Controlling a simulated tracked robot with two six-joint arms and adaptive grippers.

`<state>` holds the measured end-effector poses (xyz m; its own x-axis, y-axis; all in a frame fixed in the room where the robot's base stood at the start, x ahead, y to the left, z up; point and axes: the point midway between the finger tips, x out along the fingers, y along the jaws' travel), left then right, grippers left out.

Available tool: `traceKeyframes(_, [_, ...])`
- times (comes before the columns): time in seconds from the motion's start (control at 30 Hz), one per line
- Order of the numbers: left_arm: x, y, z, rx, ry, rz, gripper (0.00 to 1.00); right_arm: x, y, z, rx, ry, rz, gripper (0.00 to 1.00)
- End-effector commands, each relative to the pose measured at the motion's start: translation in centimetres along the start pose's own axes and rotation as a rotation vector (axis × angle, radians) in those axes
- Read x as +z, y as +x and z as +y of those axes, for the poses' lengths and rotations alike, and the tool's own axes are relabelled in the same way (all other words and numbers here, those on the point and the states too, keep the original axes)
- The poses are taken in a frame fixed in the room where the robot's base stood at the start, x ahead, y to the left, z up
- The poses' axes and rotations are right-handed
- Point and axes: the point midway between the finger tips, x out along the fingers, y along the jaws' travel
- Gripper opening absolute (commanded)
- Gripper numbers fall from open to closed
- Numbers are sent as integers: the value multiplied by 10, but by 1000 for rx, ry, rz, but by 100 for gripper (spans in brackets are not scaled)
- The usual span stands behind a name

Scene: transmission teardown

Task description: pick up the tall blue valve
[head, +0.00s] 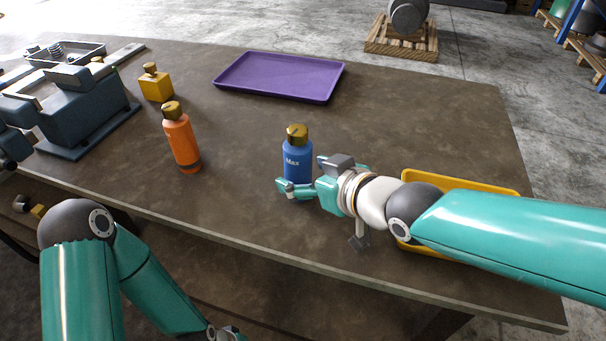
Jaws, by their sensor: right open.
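The tall blue valve (297,160) stands upright on the table, with a brass-coloured top and white lettering on its body. My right gripper (300,177) is open beside it, reaching in from the right. One finger lies low in front of the valve and the other is at its right side; whether they touch it I cannot tell. The valve's lower part is partly hidden by the finger. My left gripper (226,333) is at the bottom edge, below the table's front edge and mostly cut off.
An orange bottle-like valve (181,141) and a small yellow block-shaped part (156,86) stand to the left. A purple tray (278,97) lies empty at the back. A yellow tray (480,187) is partly behind my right arm. A dark blue vise-like fixture (85,115) fills the left end.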

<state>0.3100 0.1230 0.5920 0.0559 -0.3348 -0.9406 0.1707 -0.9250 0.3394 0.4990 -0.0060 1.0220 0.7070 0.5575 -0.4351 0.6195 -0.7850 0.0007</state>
Motion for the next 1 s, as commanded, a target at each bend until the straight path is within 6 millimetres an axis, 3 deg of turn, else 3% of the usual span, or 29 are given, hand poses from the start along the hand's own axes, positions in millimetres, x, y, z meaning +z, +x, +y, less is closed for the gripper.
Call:
traceKeyframes(0.2, [0,13,-5,0,0,0,75,3,28,1,-2,0,0,81])
traceKeyframes(0.47, [0,12,-4,0,0,0,75,0,29,1,-1,0,1,81])
traceKeyframes(0.9, [0,12,-4,0,0,0,75,1,29,1,-2,0,0,9])
traceKeyframes(0.97, [0,12,-4,0,0,0,75,1,29,1,-2,0,0,0])
traceKeyframes(1.0, [0,12,-4,0,0,0,75,-2,28,2,0,-1,8,0])
